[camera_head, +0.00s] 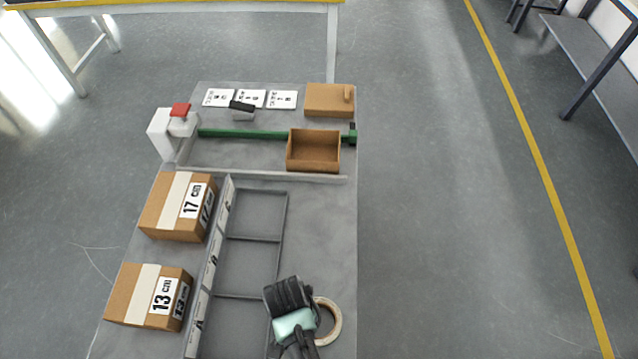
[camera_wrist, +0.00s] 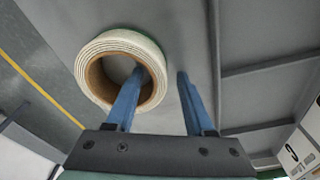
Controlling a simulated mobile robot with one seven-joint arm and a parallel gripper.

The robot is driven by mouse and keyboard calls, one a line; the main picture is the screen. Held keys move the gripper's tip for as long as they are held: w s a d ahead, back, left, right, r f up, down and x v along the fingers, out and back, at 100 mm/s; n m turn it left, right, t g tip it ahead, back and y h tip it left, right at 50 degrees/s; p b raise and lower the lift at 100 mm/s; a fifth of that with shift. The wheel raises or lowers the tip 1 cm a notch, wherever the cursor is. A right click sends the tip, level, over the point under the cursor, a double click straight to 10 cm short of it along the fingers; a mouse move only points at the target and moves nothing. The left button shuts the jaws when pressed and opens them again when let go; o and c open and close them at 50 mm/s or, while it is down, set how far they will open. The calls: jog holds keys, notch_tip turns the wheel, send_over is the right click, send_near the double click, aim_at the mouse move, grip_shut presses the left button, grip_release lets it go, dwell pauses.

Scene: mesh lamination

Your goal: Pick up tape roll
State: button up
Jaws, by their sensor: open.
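The tape roll (camera_head: 333,321) lies flat near the front right edge of the grey table. It is a white ring with a brown core, and it shows in the wrist view (camera_wrist: 91,70) left of centre. My gripper (camera_wrist: 162,75) is open at the roll. In the wrist view its left finger overlaps the roll's hole and its right finger is outside the rim, over bare table. The roll's wall shows between the fingers. I cannot tell whether either finger touches it. In the head view my gripper (camera_head: 300,300) covers the roll's left part.
A divided metal frame (camera_head: 284,217) stands left of the roll. Cardboard boxes marked 17 cm (camera_head: 160,205) and 13 cm (camera_head: 130,295) sit farther left. An open brown box (camera_head: 313,167) and a green bar (camera_head: 240,132) are toward the back. The table's right strip is clear.

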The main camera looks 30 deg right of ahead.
grip_shut()
dwell(0.5)
